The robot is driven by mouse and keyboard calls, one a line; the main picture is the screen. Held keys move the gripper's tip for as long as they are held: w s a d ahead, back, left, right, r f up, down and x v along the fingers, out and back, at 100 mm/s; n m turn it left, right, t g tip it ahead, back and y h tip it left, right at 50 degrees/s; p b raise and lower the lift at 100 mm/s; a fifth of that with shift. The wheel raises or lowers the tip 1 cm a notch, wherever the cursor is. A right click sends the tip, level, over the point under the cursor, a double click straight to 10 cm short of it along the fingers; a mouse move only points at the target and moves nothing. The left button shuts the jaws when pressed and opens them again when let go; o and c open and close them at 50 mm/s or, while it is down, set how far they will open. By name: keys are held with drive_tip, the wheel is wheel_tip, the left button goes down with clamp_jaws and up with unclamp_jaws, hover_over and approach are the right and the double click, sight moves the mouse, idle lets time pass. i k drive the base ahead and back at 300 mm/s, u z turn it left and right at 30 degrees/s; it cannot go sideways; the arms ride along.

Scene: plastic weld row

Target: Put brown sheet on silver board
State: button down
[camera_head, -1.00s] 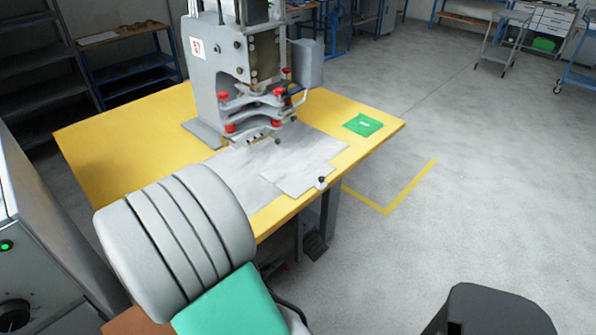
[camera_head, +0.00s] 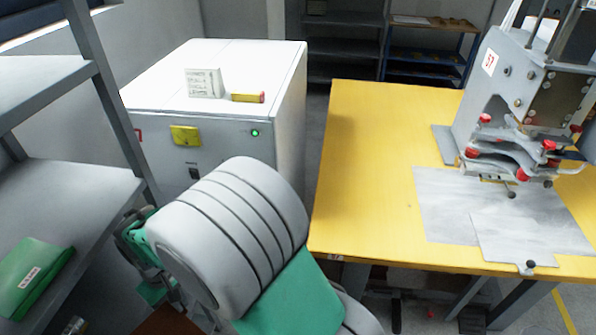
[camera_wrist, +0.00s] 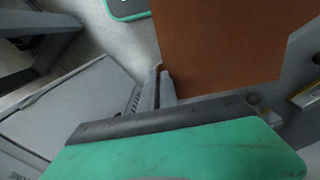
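The brown sheet (camera_wrist: 225,45) fills the upper middle of the wrist view, and a bit of it shows at the bottom edge of the head view (camera_head: 168,321). My gripper (camera_wrist: 162,80) appears shut on one edge of the sheet, with brown showing between the fingertips. In the head view the fingertips are hidden. Silver boards lie flat on the yellow table at the right: a larger one (camera_head: 445,205) and a smaller, lighter one (camera_head: 515,240) overlapping its front. Both are well to the right of my gripper.
The yellow table (camera_head: 375,140) carries a press (camera_head: 520,90) behind the boards. A white cabinet (camera_head: 225,70) stands left of the table, bearing a small box (camera_head: 203,83). A grey shelf (camera_head: 70,190) with a green packet (camera_head: 35,275) is close at left.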

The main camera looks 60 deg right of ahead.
sight(512, 237)
drive_tip(key=u, duration=1)
drive_tip(key=k, duration=2.15)
drive_tip(key=z, duration=0.55)
